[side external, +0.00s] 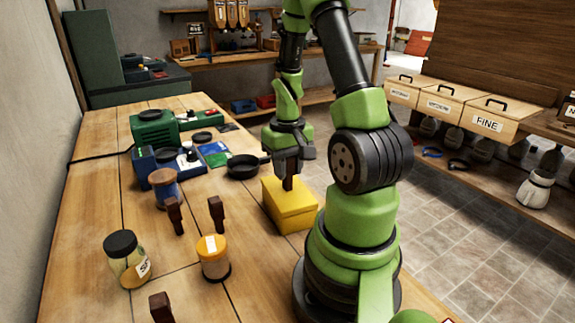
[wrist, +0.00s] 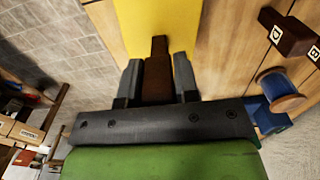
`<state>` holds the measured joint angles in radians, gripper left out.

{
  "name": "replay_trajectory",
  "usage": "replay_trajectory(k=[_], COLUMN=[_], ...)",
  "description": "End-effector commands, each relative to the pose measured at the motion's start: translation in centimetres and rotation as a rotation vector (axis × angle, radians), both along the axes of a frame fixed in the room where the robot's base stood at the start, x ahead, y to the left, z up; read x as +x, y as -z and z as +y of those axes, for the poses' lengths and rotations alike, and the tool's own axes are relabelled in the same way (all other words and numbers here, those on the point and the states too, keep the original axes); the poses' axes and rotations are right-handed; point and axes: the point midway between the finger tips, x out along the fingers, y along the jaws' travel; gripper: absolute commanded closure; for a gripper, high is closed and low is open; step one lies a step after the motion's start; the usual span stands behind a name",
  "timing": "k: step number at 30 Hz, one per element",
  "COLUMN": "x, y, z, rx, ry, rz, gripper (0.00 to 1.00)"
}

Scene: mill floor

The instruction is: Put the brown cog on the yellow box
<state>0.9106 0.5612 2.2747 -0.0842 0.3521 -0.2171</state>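The yellow box (side external: 290,208) stands on the wooden table close to my base; in the wrist view its yellow top (wrist: 158,20) lies beyond my fingertips. My gripper (side external: 291,160) points down over the box. Its fingers (wrist: 158,78) are shut on a dark brown peg-like piece, which I take as the brown cog (side external: 288,183). The cog (wrist: 158,48) is upright between the fingers, with its lower end over the box top. I cannot tell whether it touches the lid.
Similar brown pieces stand on the table, two near the middle (side external: 175,214) (side external: 216,214) and one at the front (side external: 160,307). Near them are an orange-yellow jar (side external: 213,258), a black-lidded jar (side external: 126,260) and a spool (side external: 165,188). A black pan (side external: 243,166) sits behind the box.

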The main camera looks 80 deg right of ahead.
Motion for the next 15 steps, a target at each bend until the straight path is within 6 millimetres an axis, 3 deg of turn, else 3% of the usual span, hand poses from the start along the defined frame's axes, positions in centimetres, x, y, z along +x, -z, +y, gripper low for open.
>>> replay_trajectory(k=[1,3,11,15], x=[0.0,0.0,0.0,0.1], y=[0.0,0.0,-0.1,-1.2], z=[0.0,0.0,0.0,-0.1], rx=[0.000,0.000,-0.001,-0.005], ry=[0.000,0.000,-0.001,-0.002], rz=[0.000,0.000,-0.001,-0.004], gripper=[0.59,0.50,0.50,0.50])
